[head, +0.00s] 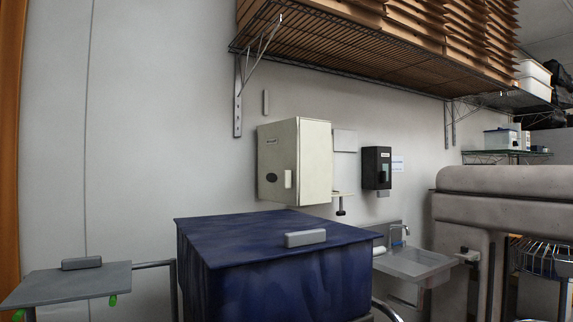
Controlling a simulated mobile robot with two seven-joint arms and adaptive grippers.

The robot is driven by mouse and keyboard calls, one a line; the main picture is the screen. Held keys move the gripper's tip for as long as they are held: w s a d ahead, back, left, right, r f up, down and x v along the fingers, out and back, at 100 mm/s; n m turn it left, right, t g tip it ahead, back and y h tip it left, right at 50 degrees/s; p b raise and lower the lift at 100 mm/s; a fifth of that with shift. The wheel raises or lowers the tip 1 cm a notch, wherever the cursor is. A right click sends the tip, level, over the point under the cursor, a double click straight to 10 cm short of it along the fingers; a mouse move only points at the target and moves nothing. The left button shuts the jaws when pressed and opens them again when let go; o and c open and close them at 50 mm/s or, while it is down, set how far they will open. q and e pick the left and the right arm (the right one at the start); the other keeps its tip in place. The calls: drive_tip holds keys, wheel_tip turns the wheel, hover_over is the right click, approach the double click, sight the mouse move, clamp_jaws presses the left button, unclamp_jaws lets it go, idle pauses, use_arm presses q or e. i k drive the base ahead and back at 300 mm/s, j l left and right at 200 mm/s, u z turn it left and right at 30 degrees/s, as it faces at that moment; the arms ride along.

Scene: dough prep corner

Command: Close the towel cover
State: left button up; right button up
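A cream towel box cover (315,160) is on the wall near the middle of the head view. Its left face carries a small label, a dark oval and a pale upright handle (288,179). The cover appears to stand out from the wall, swung open, with a pale plate (345,140) and a small ledge (342,193) partly showing to its right. A dark fitting hangs under the ledge. The inside of the cover is hidden from this side. Neither of my grippers is in view.
A dark blue covered box (275,275) with a grey block on top stands below the cover. A black dispenser (377,168) is on the wall to the right, above a sink (415,262). A wire shelf (350,50) overhangs. A grey side table (70,285) is at left.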

sight(278, 142)
drive_tip(key=k+j+u, duration=0.15)
drive_tip(key=l+u, duration=0.1)
drive_tip(key=u, duration=0.25)
drive_tip(key=i+l+u, duration=0.1)
drive_tip(key=u, duration=0.25)
drive_tip(key=l+u, duration=0.15)
drive_tip(key=u, duration=0.2)
drive_tip(key=l+u, duration=0.25)
drive_tip(key=l, duration=0.2)
drive_tip(key=k+l+u, duration=0.25)
drive_tip(key=l, duration=0.2)
drive_tip(key=k+l+u, duration=0.1)
drive_tip(key=l, duration=0.35)
drive_tip(key=k+l+u, duration=0.1)
drive_tip(key=l, duration=0.35)
